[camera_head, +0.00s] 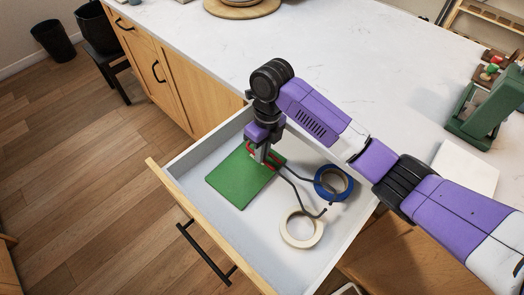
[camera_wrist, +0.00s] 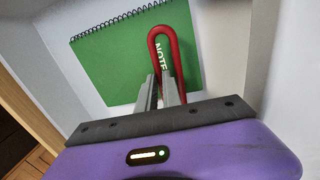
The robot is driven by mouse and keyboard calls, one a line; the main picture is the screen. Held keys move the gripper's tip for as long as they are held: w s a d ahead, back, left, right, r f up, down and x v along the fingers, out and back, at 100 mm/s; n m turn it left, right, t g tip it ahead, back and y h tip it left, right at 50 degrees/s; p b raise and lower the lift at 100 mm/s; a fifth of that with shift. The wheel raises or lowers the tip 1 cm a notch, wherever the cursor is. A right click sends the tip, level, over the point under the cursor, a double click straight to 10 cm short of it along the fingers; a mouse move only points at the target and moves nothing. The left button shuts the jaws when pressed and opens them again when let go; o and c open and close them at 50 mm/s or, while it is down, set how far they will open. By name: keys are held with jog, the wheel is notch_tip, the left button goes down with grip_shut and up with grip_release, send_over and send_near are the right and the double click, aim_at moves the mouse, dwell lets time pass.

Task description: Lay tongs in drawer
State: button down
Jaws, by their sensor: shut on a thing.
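The tongs (camera_head: 303,205) have a red looped end and dark thin arms; the red loop (camera_wrist: 172,42) shows clearly in the wrist view. My gripper (camera_head: 264,155) points down inside the open drawer (camera_head: 185,160) and is shut on the tongs near their red end. In the wrist view, my gripper's two fingers (camera_wrist: 161,92) are close together at the red loop. The dark arms of the tongs reach toward the right over the drawer, near two tape rolls. I cannot tell whether the tongs touch the drawer floor.
In the drawer lie a green notebook (camera_head: 236,180), also in the wrist view (camera_wrist: 115,60), a blue tape roll (camera_head: 347,186) and a cream tape roll (camera_head: 289,238). The white counter (camera_head: 350,60) is behind. A green device (camera_head: 485,112) stands at the right.

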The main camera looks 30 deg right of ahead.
jog(key=shift+f+b, duration=0.45)
jog(key=c, duration=1.5)
grip_release()
jog(key=shift+r, duration=0.15)
jog(key=shift+r+p, duration=0.5)
jog(key=shift+r, duration=0.1)
jog(key=r, duration=0.3)
jog(key=d+r, duration=0.1)
jog(key=r, duration=0.7)
jog(key=shift+w+d+r+b, duration=0.2)
jog(key=shift+w+d+b, duration=0.1)
jog(key=shift+b, duration=0.1)
